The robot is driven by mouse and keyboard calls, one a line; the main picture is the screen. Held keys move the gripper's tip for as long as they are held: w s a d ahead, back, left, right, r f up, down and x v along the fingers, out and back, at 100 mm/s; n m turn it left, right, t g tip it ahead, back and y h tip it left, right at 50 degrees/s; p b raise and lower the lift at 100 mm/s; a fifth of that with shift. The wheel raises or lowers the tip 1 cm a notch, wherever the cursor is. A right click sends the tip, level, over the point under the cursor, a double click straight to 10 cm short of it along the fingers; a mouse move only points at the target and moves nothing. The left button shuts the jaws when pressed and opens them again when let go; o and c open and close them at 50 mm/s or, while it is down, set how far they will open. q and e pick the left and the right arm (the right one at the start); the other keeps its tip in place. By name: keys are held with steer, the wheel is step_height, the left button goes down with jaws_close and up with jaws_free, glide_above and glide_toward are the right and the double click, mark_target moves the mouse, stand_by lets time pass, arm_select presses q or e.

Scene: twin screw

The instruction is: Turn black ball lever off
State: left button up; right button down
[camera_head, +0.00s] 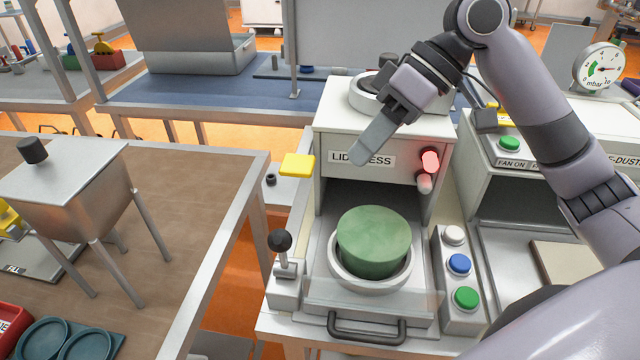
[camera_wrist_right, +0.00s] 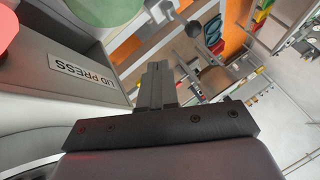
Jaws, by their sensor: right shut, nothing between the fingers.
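The black ball lever (camera_head: 281,241) stands upright on a small white base at the front left of the lid press (camera_head: 415,117). Its black ball also shows in the right wrist view (camera_wrist_right: 193,29), beyond my fingers. My right gripper (camera_head: 362,152) is shut and empty. My left gripper is not in view.
A green round block (camera_head: 373,242) sits in a white ring in the press, behind a clear guard with a black handle (camera_head: 366,328). A red lamp (camera_head: 430,162) glows on the press. A yellow plate (camera_head: 297,165) sticks out left. Several buttons (camera_head: 459,264) stand on the right.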

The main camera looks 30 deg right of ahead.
mark_target(283, 253)
steer(key=s+a+f+p, duration=0.1)
steer(key=a+f, duration=0.6)
steer(key=a, duration=0.2)
steer(key=shift+a+f, duration=0.25)
steer(key=shift+a, duration=0.05)
steer(key=shift+s, duration=0.1)
steer(key=s, duration=0.1)
steer(key=s+a+t, duration=0.1)
steer(key=s+a+t+h, duration=0.1)
steer(key=shift+s+a+n, duration=0.25)
steer(key=shift+s+n, duration=0.1)
steer(key=shift+n, duration=0.05)
stand_by(0.3)
